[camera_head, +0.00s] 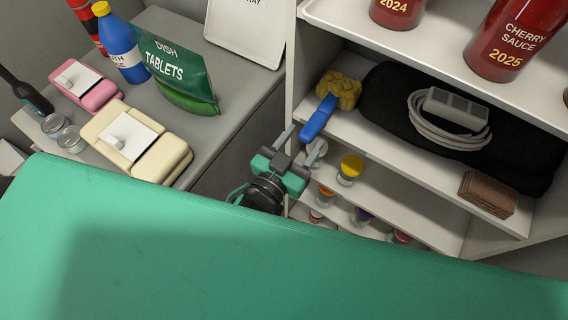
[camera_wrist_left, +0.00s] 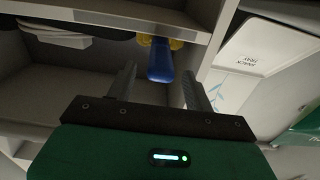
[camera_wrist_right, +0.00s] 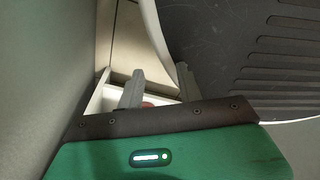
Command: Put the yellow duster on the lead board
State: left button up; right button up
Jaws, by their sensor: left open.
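The yellow duster (camera_head: 340,90) lies at the left end of the middle shelf. Its blue handle (camera_head: 318,118) sticks out past the shelf's front edge. In the left wrist view the handle (camera_wrist_left: 160,62) shows ahead, between the finger lines. My left gripper (camera_head: 300,145) is open and empty, just below and in front of the handle, apparently apart from it. A grey lead block (camera_head: 455,108) with a coiled pale cable lies on a black, board-like thing (camera_head: 385,88) on the same shelf; I cannot tell which part is the lead board. My right gripper (camera_wrist_right: 160,88) is open and empty, only in its wrist view.
Brown folded cloths (camera_head: 488,194) lie at the shelf's right end. Red sauce containers (camera_head: 505,42) stand on the shelf above; small jars (camera_head: 350,170) stand below. A side counter (camera_head: 225,70) holds a green tablets bag (camera_head: 180,75) and a blue bottle (camera_head: 122,50). A green surface (camera_head: 200,250) fills the foreground.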

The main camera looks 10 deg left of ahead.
pick_arm(q)
jog(key=b+v, duration=0.1)
jog(key=v, duration=0.6)
pick_arm(e)
jog(key=shift+w+a+f, duration=0.1)
jog(key=shift+w, duration=0.55)
jog(key=shift+w+a+f, duration=0.1)
jog(key=shift+w, duration=0.5)
pick_arm(q)
jog(key=shift+s, duration=0.15)
